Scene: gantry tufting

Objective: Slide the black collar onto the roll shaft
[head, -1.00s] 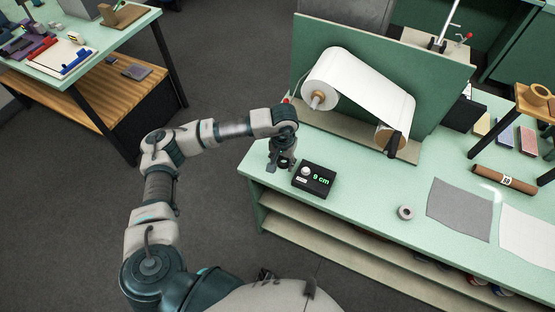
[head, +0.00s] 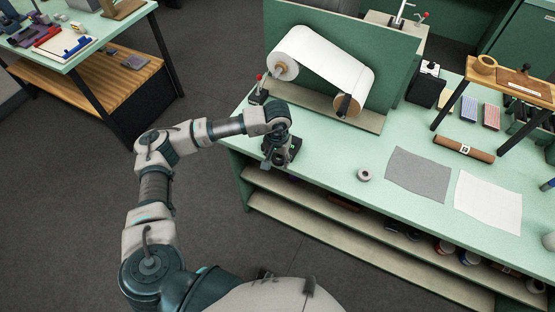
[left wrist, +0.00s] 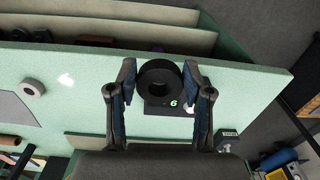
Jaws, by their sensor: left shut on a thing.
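The black collar (left wrist: 160,88) is a thick ring between the two fingers of my left gripper (left wrist: 162,92) in the left wrist view; the gripper is shut on it. In the head view the left gripper (head: 276,152) hangs over the bench's front left part, mostly hiding the collar. The roll shaft (head: 279,69) is a short pale stub at the near left end of the white roll (head: 325,58), behind the gripper and apart from it. My right gripper is not in view.
A red-knobbed part (head: 259,88) stands left of the roll. A small tape ring (head: 364,174), grey sheet (head: 418,175) and brown tube (head: 464,146) lie to the right on the green bench (head: 330,160).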

